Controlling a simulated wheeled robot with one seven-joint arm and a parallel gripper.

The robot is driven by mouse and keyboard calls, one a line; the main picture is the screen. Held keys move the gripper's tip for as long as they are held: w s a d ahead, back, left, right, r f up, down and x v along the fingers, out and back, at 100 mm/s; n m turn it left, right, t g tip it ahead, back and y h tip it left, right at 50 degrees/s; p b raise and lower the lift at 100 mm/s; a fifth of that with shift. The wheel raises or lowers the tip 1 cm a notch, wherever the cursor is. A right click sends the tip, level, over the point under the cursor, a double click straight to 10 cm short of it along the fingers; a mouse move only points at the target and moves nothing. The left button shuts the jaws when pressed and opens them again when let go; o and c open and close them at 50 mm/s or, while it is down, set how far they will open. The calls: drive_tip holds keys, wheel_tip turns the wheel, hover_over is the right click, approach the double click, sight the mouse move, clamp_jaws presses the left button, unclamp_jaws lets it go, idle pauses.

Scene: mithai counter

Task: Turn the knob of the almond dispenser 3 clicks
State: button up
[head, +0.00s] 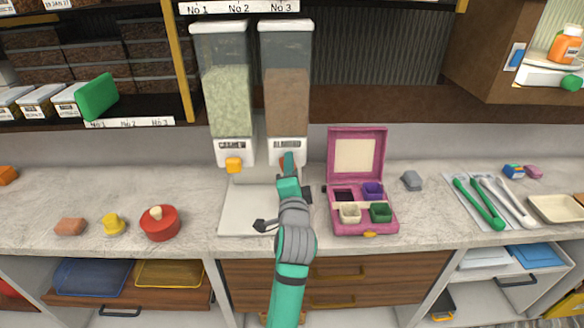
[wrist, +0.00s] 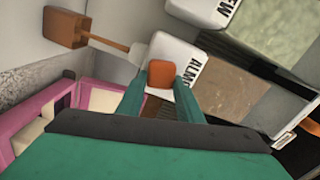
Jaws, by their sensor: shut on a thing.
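The almond dispenser (head: 287,95) stands right of the cashew dispenser (head: 226,95), with brown contents and an ALMOND label. Its orange-brown knob (wrist: 161,74) shows between my fingertips in the wrist view. My gripper (head: 288,163) reaches up to the knob in the head view and hides most of it. In the wrist view my gripper (wrist: 160,92) is shut on the knob, one teal finger on each side. The wrist view is rolled, so the ALMOND label (wrist: 190,72) appears tilted.
A pink box (head: 335,205) with an open lid and small coloured cups stands close to the right of my arm. A pale tray (head: 232,215) lies under the dispensers. Counter between pot and tray is clear.

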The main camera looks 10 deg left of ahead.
drive_tip(key=shift+f+m, duration=0.2)
drive_tip(key=shift+m, duration=1)
drive_tip(key=o, duration=1.1)
drive_tip(key=shift+w, duration=0.1)
drive_tip(key=shift+d, duration=0.1)
drive_tip(key=v, duration=1.1)
